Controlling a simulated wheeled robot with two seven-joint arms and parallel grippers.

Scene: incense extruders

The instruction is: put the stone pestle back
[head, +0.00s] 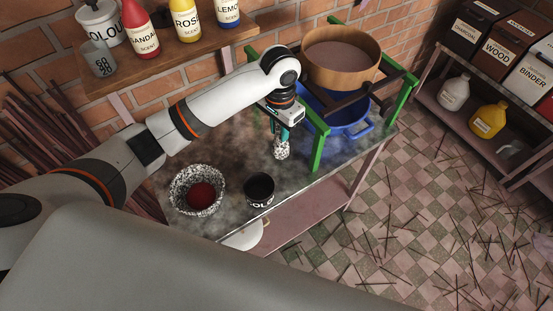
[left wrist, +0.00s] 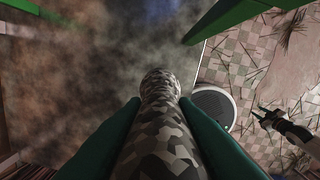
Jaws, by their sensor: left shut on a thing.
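The stone pestle, speckled black, white and grey, hangs roughly upright in my left gripper (head: 284,133); its lower end (head: 282,150) shows below the fingers. In the left wrist view the pestle (left wrist: 160,125) lies between the two green fingers (left wrist: 160,138), which are shut on it. Its tip is over the stained worktable (head: 222,152); whether it touches the top I cannot tell. The speckled stone mortar (head: 178,197), with dark red stuff inside, stands at the table's left front, apart from the pestle. My right gripper (left wrist: 268,116) shows small in the left wrist view; its opening is unclear.
A black cup (head: 259,188) stands right of the mortar, near the front edge. A green frame (head: 320,148) holding a wooden sieve (head: 340,66) over a blue basin (head: 350,128) stands right of the pestle. A bottle shelf (head: 170,50) is above. Bare tabletop lies between mortar and pestle.

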